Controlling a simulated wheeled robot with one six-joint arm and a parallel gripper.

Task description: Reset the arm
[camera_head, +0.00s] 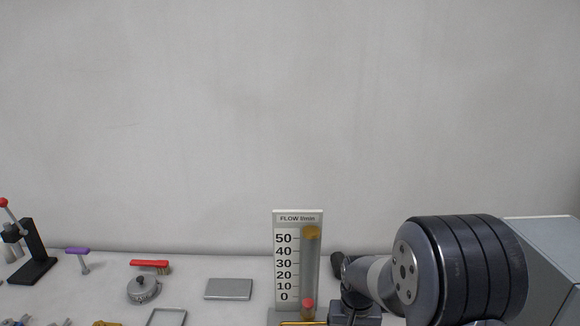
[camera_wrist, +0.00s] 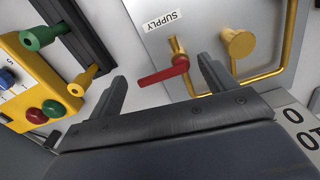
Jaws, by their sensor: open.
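My gripper (camera_wrist: 160,70) shows in the wrist view with its two fingers spread wide and nothing between them. A red lever (camera_wrist: 163,75) on a brass valve lies just beyond the gap between the fingertips, below a SUPPLY label (camera_wrist: 161,21) on a grey panel. I cannot tell whether a finger touches the lever. In the head view my arm fills the lower right, and my gripper cannot be made out there.
A yellow control box (camera_wrist: 40,75) with coloured buttons is left in the wrist view. A grey plate (camera_head: 229,289), a round lidded part (camera_head: 142,290) and a black stand (camera_head: 36,255) sit leftward.

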